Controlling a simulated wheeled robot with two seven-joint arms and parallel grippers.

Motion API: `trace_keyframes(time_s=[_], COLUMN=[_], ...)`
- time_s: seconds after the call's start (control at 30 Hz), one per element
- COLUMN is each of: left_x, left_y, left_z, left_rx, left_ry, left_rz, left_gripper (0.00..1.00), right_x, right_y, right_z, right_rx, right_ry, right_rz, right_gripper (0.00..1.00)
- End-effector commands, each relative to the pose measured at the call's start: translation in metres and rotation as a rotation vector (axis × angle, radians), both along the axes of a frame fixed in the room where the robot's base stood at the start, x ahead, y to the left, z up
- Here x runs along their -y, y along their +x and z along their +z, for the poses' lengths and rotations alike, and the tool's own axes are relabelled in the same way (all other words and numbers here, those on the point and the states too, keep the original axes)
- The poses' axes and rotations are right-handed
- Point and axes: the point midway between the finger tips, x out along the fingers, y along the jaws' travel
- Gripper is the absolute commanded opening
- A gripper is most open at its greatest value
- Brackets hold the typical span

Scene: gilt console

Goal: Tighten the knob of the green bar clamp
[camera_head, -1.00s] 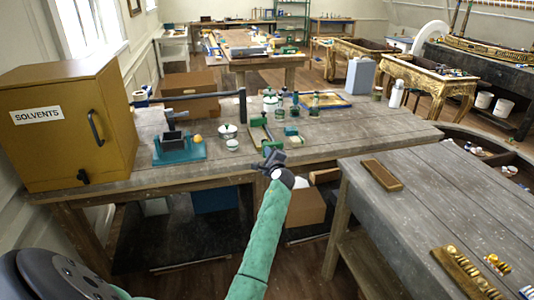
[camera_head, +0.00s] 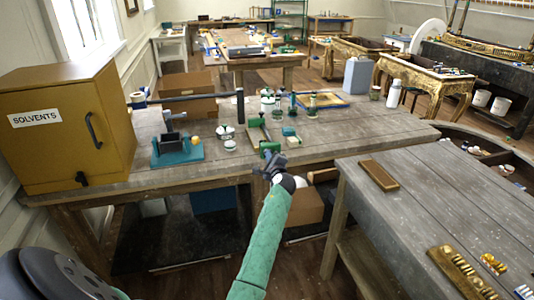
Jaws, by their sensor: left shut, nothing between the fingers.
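The green bar clamp (camera_head: 265,132) lies on the wooden workbench (camera_head: 330,133) near its front edge, its bar running away from me. Its near green part (camera_head: 269,147) is right behind my left gripper and partly hidden by it. Its knob is too small to tell apart. My left gripper (camera_head: 271,161) is shut and empty at the bench's front edge, just on the near side of the clamp. I cannot tell whether it touches the clamp. My right gripper is not in view.
A teal vise-like fixture (camera_head: 177,152), white pots (camera_head: 225,132) and green-based jars (camera_head: 278,108) stand around the clamp. A yellow solvents cabinet (camera_head: 70,140) is at the left. A second bench (camera_head: 440,190) stands at the right.

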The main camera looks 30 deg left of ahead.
Motion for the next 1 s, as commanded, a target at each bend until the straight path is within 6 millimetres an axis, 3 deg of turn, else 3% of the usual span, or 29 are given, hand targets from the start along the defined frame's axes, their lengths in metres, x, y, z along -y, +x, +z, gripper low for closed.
trace_keyframes(time_s=[0.4,0.73,0.77,0.93,1.0], left_x=[0.025,0.028,0.028,0.029,0.038], left_y=[-0.027,-0.030,-0.030,-0.026,-0.019], left_z=[0.006,0.006,0.006,0.017,0.026], left_rx=[0.005,0.005,0.005,0.018,0.030], left_ry=[0.004,0.006,0.006,0.004,-0.005], left_rz=[0.005,0.007,0.007,0.007,-0.001], left_gripper=[0.00,0.00,0.02,0.35,0.49], right_x=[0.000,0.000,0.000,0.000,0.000], right_y=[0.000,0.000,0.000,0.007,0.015], right_z=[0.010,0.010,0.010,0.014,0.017], right_rx=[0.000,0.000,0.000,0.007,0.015], right_ry=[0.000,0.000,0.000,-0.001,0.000], right_rz=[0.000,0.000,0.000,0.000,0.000], right_gripper=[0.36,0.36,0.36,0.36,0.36])
